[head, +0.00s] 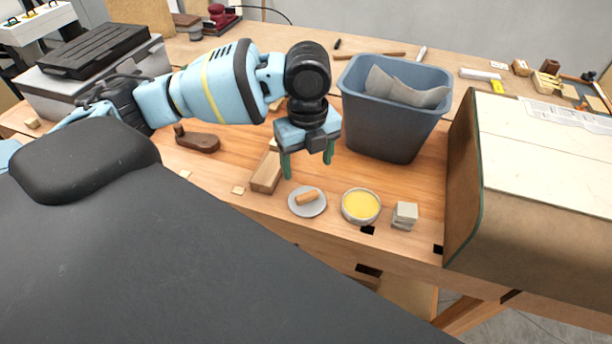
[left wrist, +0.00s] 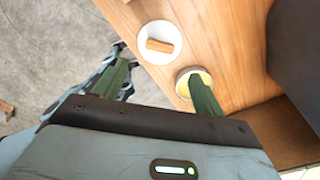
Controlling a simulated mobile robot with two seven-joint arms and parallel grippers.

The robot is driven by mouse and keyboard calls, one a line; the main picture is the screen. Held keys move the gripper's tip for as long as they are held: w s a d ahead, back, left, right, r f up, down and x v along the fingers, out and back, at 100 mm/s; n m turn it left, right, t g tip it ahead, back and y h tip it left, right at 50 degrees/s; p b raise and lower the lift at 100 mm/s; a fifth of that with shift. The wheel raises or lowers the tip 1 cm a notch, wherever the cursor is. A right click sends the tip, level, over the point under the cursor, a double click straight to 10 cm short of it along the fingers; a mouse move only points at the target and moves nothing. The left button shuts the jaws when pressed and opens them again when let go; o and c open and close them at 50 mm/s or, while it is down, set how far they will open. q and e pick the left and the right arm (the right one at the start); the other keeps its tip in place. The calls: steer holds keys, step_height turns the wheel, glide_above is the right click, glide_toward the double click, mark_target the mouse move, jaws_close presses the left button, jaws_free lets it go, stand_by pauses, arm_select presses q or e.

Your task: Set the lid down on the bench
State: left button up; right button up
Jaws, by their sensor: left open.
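The lid (head: 307,200) is a pale grey disc with a wooden bar handle. It lies flat on the wooden bench (head: 228,170) near the front edge, handle up. In the left wrist view the lid (left wrist: 160,43) shows whole. Just right of it stands a round pale tub (head: 361,207) with a yellow inside and its top uncovered. My left gripper (head: 308,170) is open and empty, its green fingers pointing down above and behind the lid, apart from it. In the left wrist view one finger partly hides the tub (left wrist: 181,88). My right gripper is out of view.
A wooden block (head: 266,173) lies left of the lid and a small grey block (head: 404,215) right of the tub. A blue-grey bin (head: 385,125) stands behind. A large brown-sided box (head: 462,185) closes off the right. The bench's front edge is close.

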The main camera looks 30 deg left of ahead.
arm_select(q)
steer(key=shift+r, duration=1.3)
stand_by(0.5)
